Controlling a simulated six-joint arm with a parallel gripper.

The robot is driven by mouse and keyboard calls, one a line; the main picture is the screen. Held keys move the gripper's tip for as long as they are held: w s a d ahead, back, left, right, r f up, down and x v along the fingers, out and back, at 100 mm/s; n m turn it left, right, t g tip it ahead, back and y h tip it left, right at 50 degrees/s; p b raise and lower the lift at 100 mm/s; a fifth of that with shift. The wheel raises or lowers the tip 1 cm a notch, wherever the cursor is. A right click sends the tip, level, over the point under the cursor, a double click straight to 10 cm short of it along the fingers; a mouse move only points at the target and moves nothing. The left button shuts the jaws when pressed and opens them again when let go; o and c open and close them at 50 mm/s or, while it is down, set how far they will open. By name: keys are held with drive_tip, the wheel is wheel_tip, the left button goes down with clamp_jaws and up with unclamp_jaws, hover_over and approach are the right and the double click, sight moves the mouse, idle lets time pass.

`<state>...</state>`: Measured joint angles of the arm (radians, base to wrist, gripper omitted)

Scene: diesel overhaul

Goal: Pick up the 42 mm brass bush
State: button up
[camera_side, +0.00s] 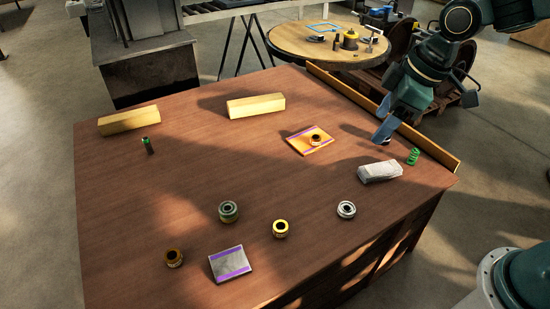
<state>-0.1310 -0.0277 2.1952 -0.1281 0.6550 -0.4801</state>
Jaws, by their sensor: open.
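Several short ring-shaped bushes are on the brown table; I cannot read any size on them. A bright brass-coloured one (280,228) stands near the table's front middle. A darker brass or bronze one (174,257) stands at the front left. Another brass-coloured ring (315,139) sits on an orange and purple packet (303,145). A grey-green ring (229,211) and a silver ring (346,210) stand either side of the bright brass one. My gripper (382,130) is open and empty over the table's right side, apart from all the rings.
Two pale wooden blocks (256,106) (129,120) lie along the back. A grey and purple packet (230,264) lies at the front. A white wrapped bundle (380,172) and a green spring (413,156) are near my gripper. A wooden rail (436,150) edges the right side. The table's middle is clear.

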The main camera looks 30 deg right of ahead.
drive_tip(key=w+a+f+n+g, duration=0.1)
drive_tip(key=w+a+f+n, duration=0.1)
drive_tip(key=f, duration=0.5)
drive_tip(key=w+a+f+n+g+y, duration=0.1)
drive_tip(key=w+a+f+n, duration=0.2)
drive_tip(key=f, duration=0.4)
drive_tip(key=w+a+f+n, duration=0.2)
drive_tip(key=w+a+f, duration=0.2)
drive_tip(key=a+f, duration=0.2)
wheel_tip(320, 180, down, 2)
drive_tip(key=shift+a+n+g+y, duration=0.2)
drive_tip(key=shift+n+g+y, duration=0.1)
drive_tip(key=shift+n+g, duration=0.1)
drive_tip(key=shift+w, duration=0.1)
hover_over(282, 225)
drive_tip(key=d, duration=0.1)
drive_tip(key=shift+s+d+f, duration=0.1)
drive_tip(key=shift+s+f, duration=0.05)
drive_tip(key=shift+f, duration=1.9)
drive_tip(key=shift+s+d+f, duration=0.1)
drive_tip(key=shift+s+f, duration=0.05)
drive_tip(key=shift+f, duration=1.9)
drive_tip(key=shift+f, duration=0.1)
drive_tip(key=shift+x, duration=2.5)
drive_tip(key=shift+w, duration=0.1)
drive_tip(key=c, duration=1.2)
